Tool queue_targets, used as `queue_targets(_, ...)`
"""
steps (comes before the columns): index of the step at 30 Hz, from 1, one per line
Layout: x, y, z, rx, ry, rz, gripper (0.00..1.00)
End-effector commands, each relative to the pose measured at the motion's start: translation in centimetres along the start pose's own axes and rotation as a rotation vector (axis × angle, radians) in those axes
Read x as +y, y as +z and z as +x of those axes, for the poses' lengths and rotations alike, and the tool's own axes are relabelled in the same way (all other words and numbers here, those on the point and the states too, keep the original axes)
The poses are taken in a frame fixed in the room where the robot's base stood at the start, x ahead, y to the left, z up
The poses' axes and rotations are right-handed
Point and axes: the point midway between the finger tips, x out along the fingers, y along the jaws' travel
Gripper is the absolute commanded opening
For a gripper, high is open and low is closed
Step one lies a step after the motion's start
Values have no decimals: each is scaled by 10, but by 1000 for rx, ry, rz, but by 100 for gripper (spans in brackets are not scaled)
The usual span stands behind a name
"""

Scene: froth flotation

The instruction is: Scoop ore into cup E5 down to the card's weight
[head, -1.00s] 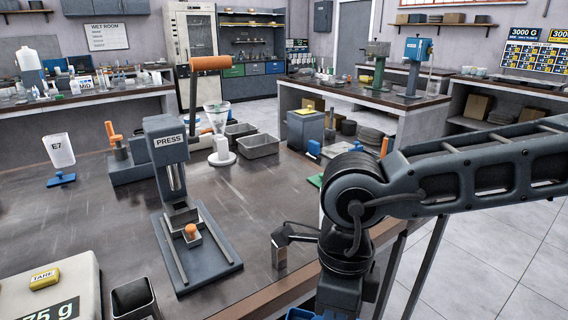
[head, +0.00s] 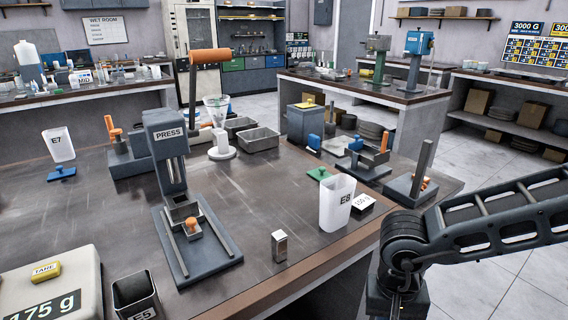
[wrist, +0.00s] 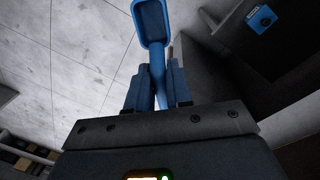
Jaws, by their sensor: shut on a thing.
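My gripper (wrist: 158,88) is shut on the handle of a blue scoop (wrist: 152,22) in the wrist view. The scoop's bowl shows at the top of that view, over pale floor, and I cannot make out ore in it. My gripper is outside the head view. The dark cup E5 (head: 136,298) stands at the lower left of the bench in the head view, beside the scale (head: 80,262), which shows 175 g. I cannot see what is in the cup.
White cup E8 (head: 337,203) stands near the right edge. Cup E7 (head: 58,145) is at the far left. The bench front between block and edge is clear.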

Motion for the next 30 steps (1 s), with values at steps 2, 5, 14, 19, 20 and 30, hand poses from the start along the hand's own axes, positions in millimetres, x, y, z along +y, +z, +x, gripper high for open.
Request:
queue_targets(2,8,-3,7,9,1,-90,0)
queue_targets(5,14,-6,13,18,-2,-177,0)
queue_targets(14,19,-8,18,26,-2,-253,0)
queue_targets(19,19,-8,18,26,-2,-252,0)
queue_targets(20,19,-8,18,26,-2,-252,0)
queue_targets(30,19,-8,18,26,-2,-251,0)
